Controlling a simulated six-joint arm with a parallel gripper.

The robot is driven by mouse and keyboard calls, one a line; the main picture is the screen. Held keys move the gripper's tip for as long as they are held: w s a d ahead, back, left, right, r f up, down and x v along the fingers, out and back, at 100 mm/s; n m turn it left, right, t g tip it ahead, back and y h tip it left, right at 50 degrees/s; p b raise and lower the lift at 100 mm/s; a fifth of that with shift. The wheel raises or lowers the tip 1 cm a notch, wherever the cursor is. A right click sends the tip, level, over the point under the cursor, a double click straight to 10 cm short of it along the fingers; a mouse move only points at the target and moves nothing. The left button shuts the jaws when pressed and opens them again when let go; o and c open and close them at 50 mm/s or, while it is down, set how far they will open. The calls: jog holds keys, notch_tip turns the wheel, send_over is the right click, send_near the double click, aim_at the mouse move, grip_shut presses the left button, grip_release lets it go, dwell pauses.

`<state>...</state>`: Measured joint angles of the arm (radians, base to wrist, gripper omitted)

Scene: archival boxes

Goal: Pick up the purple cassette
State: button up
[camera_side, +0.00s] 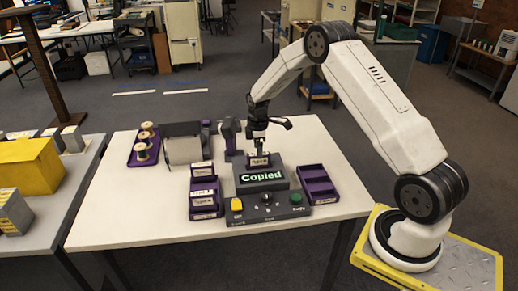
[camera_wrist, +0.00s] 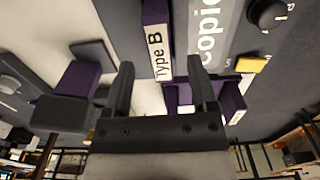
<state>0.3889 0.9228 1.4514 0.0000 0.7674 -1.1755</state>
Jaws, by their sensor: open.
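The purple cassette (camera_side: 258,162) stands in the top of the dark copier (camera_side: 264,181), behind its screen reading "Copied". In the wrist view the cassette (camera_wrist: 155,15) shows a white label reading "Type B". My gripper (camera_side: 259,143) is above the cassette in the side view. In the wrist view its two fingers (camera_wrist: 160,88) are spread apart, with the label's end in line with the gap between them. Nothing is held. Whether the fingers reach down beside the cassette cannot be told.
A purple rack (camera_side: 205,214) with labelled cassettes stands left of the copier. A purple tray (camera_side: 318,183), seemingly empty, lies at its right. A purple tray of spools (camera_side: 145,145) is at the back left. The white table (camera_side: 115,222) is clear at front left.

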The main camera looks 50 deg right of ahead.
aim_at(259, 164)
jog(key=shift+f, duration=0.1)
jog(key=shift+f, duration=2.5)
grip_shut()
